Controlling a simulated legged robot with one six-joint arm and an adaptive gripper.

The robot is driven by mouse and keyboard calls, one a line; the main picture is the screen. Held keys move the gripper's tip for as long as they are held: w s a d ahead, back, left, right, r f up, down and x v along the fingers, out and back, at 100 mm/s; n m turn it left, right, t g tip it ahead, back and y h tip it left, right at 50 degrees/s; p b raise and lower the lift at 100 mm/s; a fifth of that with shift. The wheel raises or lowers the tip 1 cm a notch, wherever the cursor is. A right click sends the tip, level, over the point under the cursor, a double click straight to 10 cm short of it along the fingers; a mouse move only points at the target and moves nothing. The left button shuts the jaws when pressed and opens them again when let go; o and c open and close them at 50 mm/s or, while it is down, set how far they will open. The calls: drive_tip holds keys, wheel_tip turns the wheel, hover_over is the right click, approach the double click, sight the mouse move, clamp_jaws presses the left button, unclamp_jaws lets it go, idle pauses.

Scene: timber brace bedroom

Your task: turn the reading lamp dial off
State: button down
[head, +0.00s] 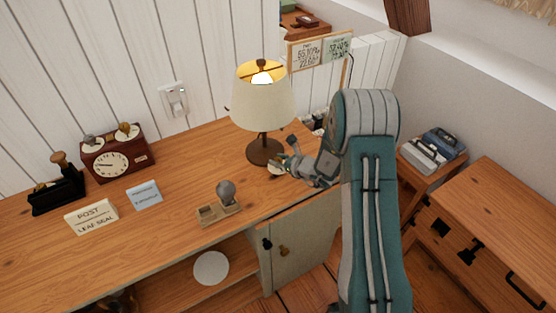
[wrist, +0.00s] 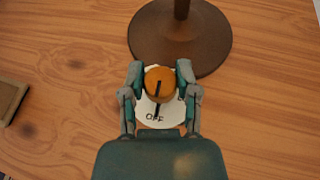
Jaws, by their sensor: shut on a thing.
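The reading lamp (head: 263,100) stands on the wooden desk with a cream shade, and its bulb glows. Its dark brown round base (wrist: 180,38) is at the top of the wrist view. The dial (wrist: 159,83) is an orange-brown knob with a dark pointer line, on a pale round plate (wrist: 147,115) marked OFF. The line runs from the knob down towards the OFF mark. My gripper (wrist: 160,80) is shut on the dial knob, one finger on each side. In the head view my gripper (head: 283,163) is at the desk beside the lamp base, and it mostly hides the dial.
The desk (head: 180,165) also carries a wooden stand with a grey ball knob (head: 226,191), a POST / LEAF SEAL card (head: 91,217), a blue card (head: 143,194) and a red-brown clock (head: 115,160). A framed sign (head: 321,51) stands behind the lamp. A wall switch (head: 175,100) is at the back.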

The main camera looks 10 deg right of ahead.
drive_tip(key=shift+m+h, duration=0.4)
drive_tip(key=shift+h, duration=0.1)
drive_tip(key=shift+c, duration=1.7)
unclamp_jaws()
drive_tip(key=shift+w, duration=0.1)
drive_tip(key=v, duration=1.2)
drive_tip(key=shift+f, duration=0.3)
